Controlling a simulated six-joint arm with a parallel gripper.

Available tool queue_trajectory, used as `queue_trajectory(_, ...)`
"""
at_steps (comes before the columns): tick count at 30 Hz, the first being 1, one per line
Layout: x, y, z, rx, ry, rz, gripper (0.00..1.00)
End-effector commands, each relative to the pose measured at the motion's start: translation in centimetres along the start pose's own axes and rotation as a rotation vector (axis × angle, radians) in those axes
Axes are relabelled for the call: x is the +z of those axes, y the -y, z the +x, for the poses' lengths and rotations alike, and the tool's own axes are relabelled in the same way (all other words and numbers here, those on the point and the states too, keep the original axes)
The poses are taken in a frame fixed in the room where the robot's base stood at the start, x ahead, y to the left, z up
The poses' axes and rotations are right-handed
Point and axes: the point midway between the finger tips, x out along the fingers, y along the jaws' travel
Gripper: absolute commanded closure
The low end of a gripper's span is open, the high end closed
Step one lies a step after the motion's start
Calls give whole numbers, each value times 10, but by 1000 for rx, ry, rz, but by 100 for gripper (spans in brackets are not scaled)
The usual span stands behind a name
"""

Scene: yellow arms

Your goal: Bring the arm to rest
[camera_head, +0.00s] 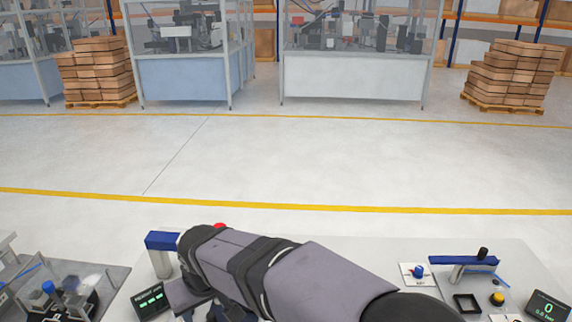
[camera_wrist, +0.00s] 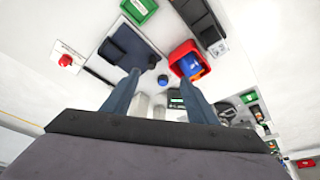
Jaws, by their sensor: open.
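My gripper (camera_wrist: 160,97) shows in the wrist view, its two blue-grey fingers spread apart with nothing held between them. It is above a light worktable. In the head view my arm reaches across the front of the table (camera_head: 400,255), and the gripper's fingertips are hidden there. Below the fingers in the wrist view are a red bin (camera_wrist: 203,75) with a blue item inside, a dark blue block-like fixture (camera_wrist: 128,48) and a small blue knob (camera_wrist: 162,79).
A green bin (camera_wrist: 138,10), a black tray (camera_wrist: 203,22) and a red button (camera_wrist: 65,59) are around the gripper. In the head view, a blue-topped stand (camera_head: 466,261) and a display (camera_head: 546,306) are at right; a red-topped item (camera_head: 219,226) is behind my arm.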

Motion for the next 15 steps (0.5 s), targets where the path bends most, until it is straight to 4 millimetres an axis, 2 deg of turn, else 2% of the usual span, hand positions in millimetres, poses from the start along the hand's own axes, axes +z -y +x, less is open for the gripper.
queue_trajectory(1,13,-27,2,18,20,44,47)
queue_trajectory(5,62,-94,5,60,87,165,47)
queue_trajectory(6,82,-114,5,72,109,208,47)
queue_trajectory(8,114,-140,5,87,143,276,47)
queue_trajectory(9,136,-156,4,95,165,320,47)
queue_trajectory(12,191,-183,1,110,218,428,47)
queue_trajectory(15,240,-196,-2,116,262,522,47)
